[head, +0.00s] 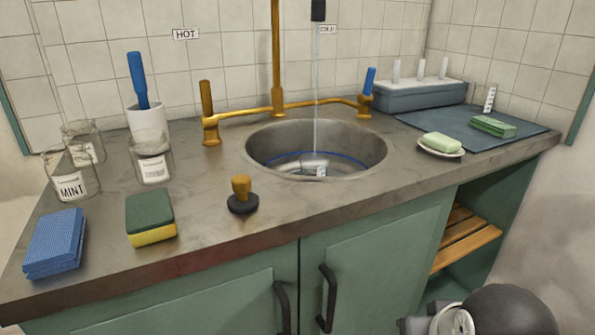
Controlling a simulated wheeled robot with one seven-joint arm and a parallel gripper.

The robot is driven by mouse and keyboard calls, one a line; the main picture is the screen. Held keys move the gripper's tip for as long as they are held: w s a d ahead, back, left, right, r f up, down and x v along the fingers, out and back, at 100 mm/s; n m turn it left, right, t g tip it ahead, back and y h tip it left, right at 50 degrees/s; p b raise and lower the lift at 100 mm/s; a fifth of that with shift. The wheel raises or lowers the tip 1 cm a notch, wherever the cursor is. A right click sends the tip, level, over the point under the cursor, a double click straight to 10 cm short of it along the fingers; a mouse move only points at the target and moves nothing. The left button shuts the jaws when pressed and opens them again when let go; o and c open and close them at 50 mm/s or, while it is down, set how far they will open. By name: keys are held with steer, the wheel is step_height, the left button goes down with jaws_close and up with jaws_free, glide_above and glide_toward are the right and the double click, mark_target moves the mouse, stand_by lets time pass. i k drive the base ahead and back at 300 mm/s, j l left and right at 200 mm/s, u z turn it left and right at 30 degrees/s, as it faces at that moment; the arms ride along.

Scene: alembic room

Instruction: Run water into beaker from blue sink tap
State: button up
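The blue tap handle (369,81) stands at the right end of the brass tap bar, leaning slightly right. A thin, pale stream (317,90) runs straight down from the dark spout end (318,11) into the round metal sink (262,150). At the foot of the stream, low in the sink, is a small clear object with a white label (320,171). It looks like a glass beaker, but the sink's front rim hides part of it. I cannot tell how much water it holds. My gripper is not in view.
A brown-handled tap (206,98) stands left of the sink under a HOT sign. A black plunger-like stopper (242,196), sponge (151,218), blue cloth (56,243) and glass jars (70,177) occupy the counter's left. A soap dish (441,148) sits right. The counter's front edge is mostly clear.

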mark_target(366, 98)
steer(key=i+l+u, duration=0.2)
steer(key=l+u, duration=0.25)
steer(key=i+l+u, duration=0.2)
steer(key=l, duration=0.25)
